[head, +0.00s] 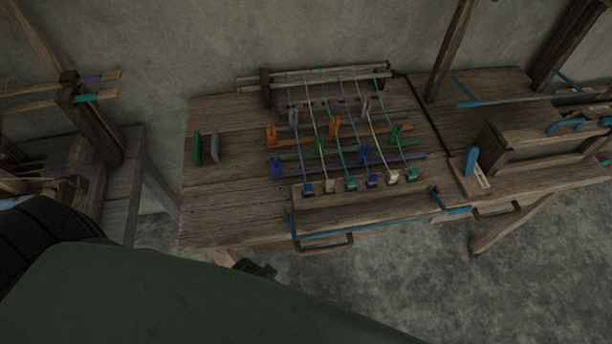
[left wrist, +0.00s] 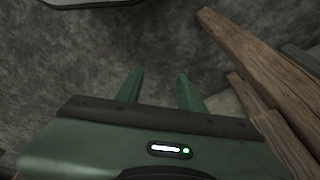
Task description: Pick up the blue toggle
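One blue toggle (head: 277,167) stands at the left end of the front rail on the wooden loom table. A second blue toggle (head: 363,154) stands further right on the same rail, among the strings. My left gripper (left wrist: 159,88) shows in the left wrist view, its two green fingers apart with nothing between them. Grey floor lies beyond them, and no toggle is in that view. In the head view my green arm fills the lower left, below the table's front edge; its fingers cannot be made out. My right gripper is in neither view.
Orange (head: 334,127), green (head: 397,134) and grey toggles share the rails. A green piece (head: 197,148) and a grey piece (head: 215,146) stand on the tabletop at left. A blue lever (head: 470,160) is at right. Wooden beams (left wrist: 250,55) lie right of my left gripper.

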